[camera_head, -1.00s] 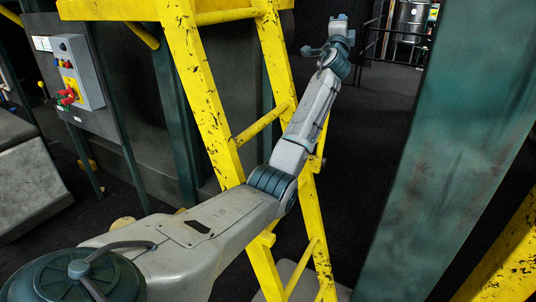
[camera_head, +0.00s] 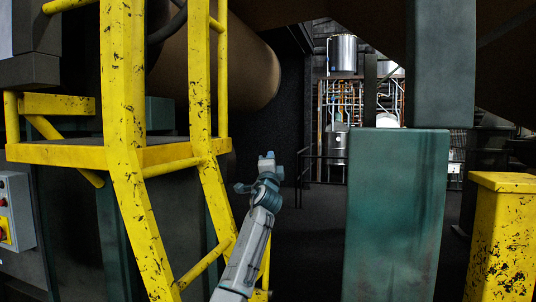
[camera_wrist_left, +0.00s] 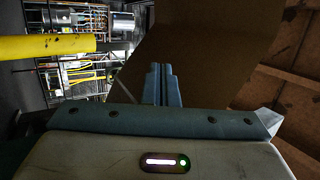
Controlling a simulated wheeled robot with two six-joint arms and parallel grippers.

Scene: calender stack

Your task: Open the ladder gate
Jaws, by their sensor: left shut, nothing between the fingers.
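A yellow ladder (camera_head: 128,150) with scuffed paint and a small platform (camera_head: 65,154) stands at the left of the head view. Yellow rails rise above the platform; I cannot tell which part is the gate. My left gripper (camera_head: 267,160) is just right of the ladder's right rail (camera_head: 202,130) in the picture, with no visible contact. In the left wrist view its two fingers (camera_wrist_left: 163,86) are together with nothing between them. A yellow bar (camera_wrist_left: 45,47) lies across the left of that view, apart from the fingers. My right gripper is not in view.
A green pillar (camera_head: 395,215) stands right of my arm, with a yellow post (camera_head: 502,235) beyond it. A grey control box (camera_head: 16,212) is at the far left. Dark floor, a railing (camera_head: 308,168) and metal tanks (camera_head: 342,53) lie behind.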

